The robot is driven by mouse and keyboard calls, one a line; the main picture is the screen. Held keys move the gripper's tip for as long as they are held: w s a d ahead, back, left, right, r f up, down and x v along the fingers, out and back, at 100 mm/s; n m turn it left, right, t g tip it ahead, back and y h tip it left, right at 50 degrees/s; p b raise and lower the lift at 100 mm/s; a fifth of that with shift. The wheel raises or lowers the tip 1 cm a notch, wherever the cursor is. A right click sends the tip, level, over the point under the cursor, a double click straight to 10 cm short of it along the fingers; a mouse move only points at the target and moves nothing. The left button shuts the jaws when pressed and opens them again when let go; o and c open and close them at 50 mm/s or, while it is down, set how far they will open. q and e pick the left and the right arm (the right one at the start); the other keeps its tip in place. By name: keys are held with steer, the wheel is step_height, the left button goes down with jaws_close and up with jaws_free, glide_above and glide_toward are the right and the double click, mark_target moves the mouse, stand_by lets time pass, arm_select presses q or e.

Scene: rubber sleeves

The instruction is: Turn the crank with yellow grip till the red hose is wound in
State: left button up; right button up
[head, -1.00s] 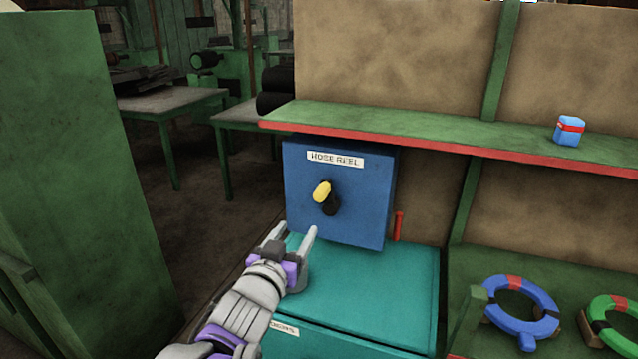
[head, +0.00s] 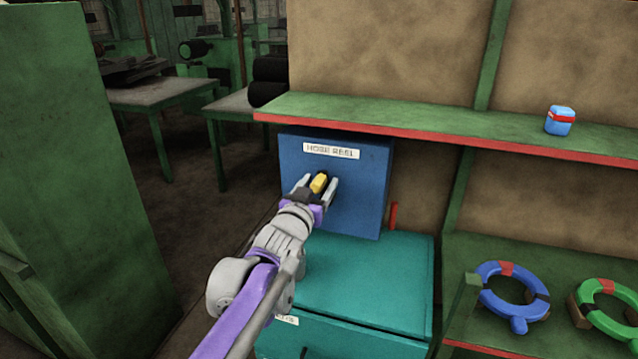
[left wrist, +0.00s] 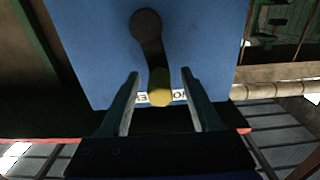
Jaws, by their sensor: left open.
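The blue hose reel box (head: 355,205) stands on a teal cabinet, with a white label reading HOSE REEL on its front. The crank's yellow grip (head: 319,183) shows between the fingers of my left gripper (head: 318,187), which is open. In the left wrist view the yellow grip (left wrist: 160,87) lies between the two open fingers (left wrist: 160,98), with a gap on each side. The dark crank arm (left wrist: 152,45) runs from its round hub to the grip. A short red piece, perhaps the hose (head: 393,215), sticks out at the box's right side. My right gripper is not in view.
A green shelf with a red edge (head: 440,140) runs just above the box and carries a blue tin (head: 560,121). The teal cabinet top (head: 365,285) is clear. Blue (head: 513,297) and green (head: 608,308) rings sit at right. A green panel (head: 70,190) stands at left.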

arm_select(q)
steer(key=shift+w, duration=0.2)
jaws_close()
stand_by(0.3)
stand_by(1.1)
